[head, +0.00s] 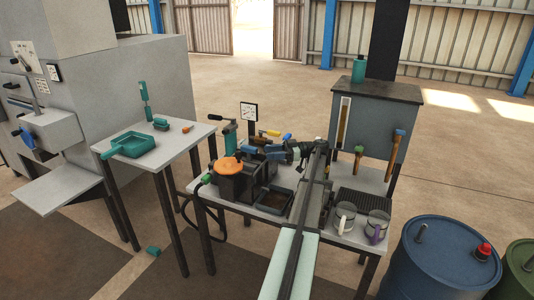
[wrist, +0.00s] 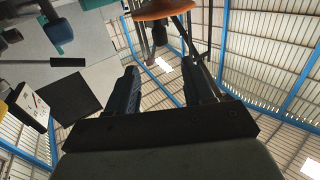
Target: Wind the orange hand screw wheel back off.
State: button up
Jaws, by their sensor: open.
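The orange hand screw wheel (head: 229,167) sits on top of a dark block-shaped press on the middle table. It also shows at the top edge of the wrist view (wrist: 160,10), cut off by the frame, with a dark screw stem beside it. My gripper (head: 256,151) is to the right of the wheel in the head view, and its fingers point left toward it. In the wrist view my gripper (wrist: 161,66) is open, with nothing between its fingers. The wheel lies beyond the fingertips, apart from them. The gap's exact size is hard to judge.
A black tray (head: 273,199) is in front of the press. A white gauge (head: 249,112) and a teal-handled tool (head: 230,135) stand behind. Two mugs (head: 345,217) stand at the right. A side table holds a green tray (head: 130,145). A blue barrel (head: 440,262) stands right.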

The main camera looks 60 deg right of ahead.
jog(key=w+a+r+m+t+h, duration=0.15)
jog(key=a+m+t+h, duration=0.35)
jog(key=a, duration=1.7)
jog(key=m+g+h, duration=0.4)
jog(key=m+h, duration=0.3)
jog(key=h, duration=0.6)
send_near(240, 154)
jog(key=x, duration=1.1)
jog(key=shift+w+d, duration=0.1)
jog(key=shift+w, duration=0.05)
jog(key=c, duration=0.9)
